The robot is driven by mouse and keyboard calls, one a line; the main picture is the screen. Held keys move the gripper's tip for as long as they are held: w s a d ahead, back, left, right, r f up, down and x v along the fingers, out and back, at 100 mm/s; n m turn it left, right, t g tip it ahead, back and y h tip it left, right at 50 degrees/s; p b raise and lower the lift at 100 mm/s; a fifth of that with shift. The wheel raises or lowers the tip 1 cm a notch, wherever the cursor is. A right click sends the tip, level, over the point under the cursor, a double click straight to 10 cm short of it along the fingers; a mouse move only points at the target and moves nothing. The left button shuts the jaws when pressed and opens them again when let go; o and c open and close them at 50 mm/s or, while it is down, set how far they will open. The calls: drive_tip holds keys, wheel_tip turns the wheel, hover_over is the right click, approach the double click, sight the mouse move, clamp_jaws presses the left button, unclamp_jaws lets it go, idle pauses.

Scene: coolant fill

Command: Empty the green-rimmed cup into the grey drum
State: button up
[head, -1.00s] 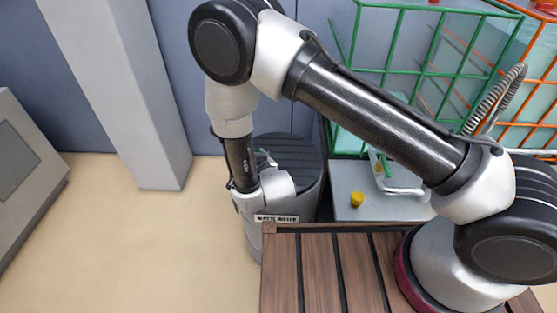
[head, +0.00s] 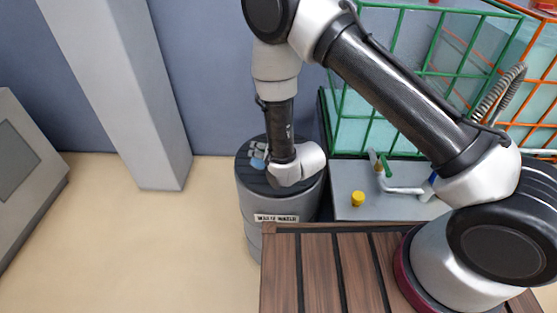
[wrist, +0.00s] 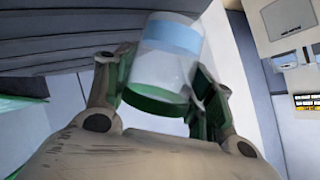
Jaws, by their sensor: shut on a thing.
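The green-rimmed cup (wrist: 168,55) is clear, with a pale blue band and a green edge at the end nearer my palm. My gripper (wrist: 163,80) is shut on it, one finger on each side, in the wrist view. The grey drum (head: 283,205) stands behind the wooden bench, with a dark ridged top and a white label. My wrist hides part of the drum top. I cannot tell the cup's exact tilt or contents.
A slatted wooden bench (head: 330,275) lies in front of the drum. A grey surface to its right carries a yellow cap (head: 358,199) and a pipe with a green handle (head: 386,165). A green wire crate (head: 375,115) stands behind. The floor to the left is clear.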

drive_tip(key=shift+w+d+r, duration=0.1)
drive_tip(key=shift+w+d, duration=0.1)
drive_tip(key=shift+d, duration=0.05)
drive_tip(key=shift+w+d+f+m+g+y, duration=0.25)
drive_tip(key=shift+f+m+g+y, duration=0.15)
drive_tip(key=shift+f+m+g, duration=0.15)
idle(0.7)
drive_tip(key=shift+r+m+g+y, duration=0.35)
drive_tip(key=shift+m+g+y, duration=0.1)
drive_tip(key=shift+m, duration=0.1)
idle(0.6)
drive_tip(key=shift+w+d+f+m+g+y, duration=0.15)
drive_tip(key=shift+f+m+g+y, duration=0.15)
drive_tip(key=shift+f+m+y, duration=0.2)
idle(0.6)
drive_tip(key=shift+d+r+m+y+p, duration=0.1)
drive_tip(key=shift+r+m+y+p, duration=0.1)
drive_tip(key=shift+m+y+p, duration=0.25)
idle(0.8)
drive_tip(key=shift+w+d+f+m+g+y+p, duration=0.3)
drive_tip(key=shift+w+d+f+m+g+p, duration=0.2)
drive_tip(key=shift+w+d+f+m, duration=0.05)
idle(0.8)
drive_tip(key=shift+w+d+r+m+y+p, duration=0.15)
drive_tip(key=shift+m+y+p, duration=0.2)
drive_tip(key=shift+m+y, duration=0.2)
idle(1.1)
